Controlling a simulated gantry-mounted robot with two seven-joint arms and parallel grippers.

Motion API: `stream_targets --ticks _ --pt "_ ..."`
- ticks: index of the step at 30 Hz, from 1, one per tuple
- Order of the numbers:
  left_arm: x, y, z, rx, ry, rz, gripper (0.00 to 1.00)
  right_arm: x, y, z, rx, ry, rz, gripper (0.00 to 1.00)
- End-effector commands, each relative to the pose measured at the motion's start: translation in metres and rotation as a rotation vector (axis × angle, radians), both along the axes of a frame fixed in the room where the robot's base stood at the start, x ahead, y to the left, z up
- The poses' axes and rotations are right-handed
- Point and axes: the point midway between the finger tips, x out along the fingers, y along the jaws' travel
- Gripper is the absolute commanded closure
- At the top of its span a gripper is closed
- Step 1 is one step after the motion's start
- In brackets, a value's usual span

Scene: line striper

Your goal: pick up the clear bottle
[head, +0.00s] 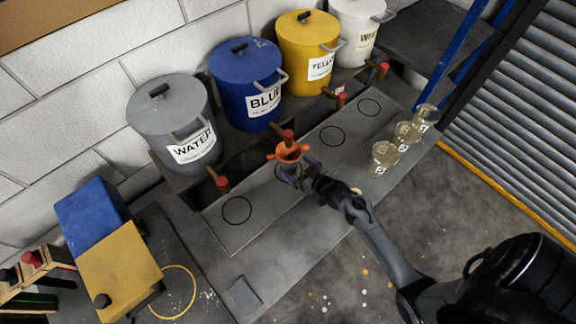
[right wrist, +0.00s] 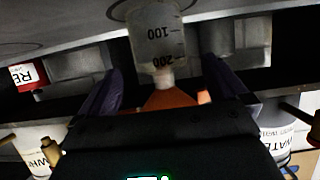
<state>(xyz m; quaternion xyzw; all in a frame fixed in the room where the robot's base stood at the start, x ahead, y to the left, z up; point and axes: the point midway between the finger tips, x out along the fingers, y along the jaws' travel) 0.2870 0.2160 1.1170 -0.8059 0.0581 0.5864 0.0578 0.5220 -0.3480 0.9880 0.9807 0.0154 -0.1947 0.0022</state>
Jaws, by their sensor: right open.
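The clear bottle (right wrist: 155,42) has 100 and 200 marks and appears upside down in the right wrist view. It stands on a ringed spot of the grey counter. An orange funnel (head: 289,152) sits at its mouth, below a red-handled tap; the funnel also shows in the right wrist view (right wrist: 168,99). In the head view the bottle is mostly hidden by the funnel and my gripper. My right gripper (head: 301,172) is open, with its purple fingers on either side of the bottle's neck and funnel. I cannot tell whether they touch. My left gripper is out of view.
Grey (head: 170,105), blue (head: 240,75), yellow (head: 300,38) and white (head: 352,28) drums stand behind the counter, with taps projecting forward. Three clear beakers (head: 383,155) stand at the counter's right. A blue and yellow machine (head: 118,258) is at lower left. Other rings (head: 237,209) are empty.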

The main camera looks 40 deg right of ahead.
Motion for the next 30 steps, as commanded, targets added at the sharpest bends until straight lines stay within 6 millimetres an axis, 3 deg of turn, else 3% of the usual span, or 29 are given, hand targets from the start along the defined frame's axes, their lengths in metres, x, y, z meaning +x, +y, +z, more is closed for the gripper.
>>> stream_targets --ticks 8,19,30 --pt "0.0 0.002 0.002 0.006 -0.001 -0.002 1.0 0.014 0.0 -0.004 0.0 0.0 0.0 0.0" --pt "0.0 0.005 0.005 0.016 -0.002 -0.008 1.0 0.05 0.002 -0.019 0.0 0.0 0.0 0.0" --pt "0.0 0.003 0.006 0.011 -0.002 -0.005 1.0 0.055 0.002 -0.022 -0.001 0.0 -0.001 0.0"
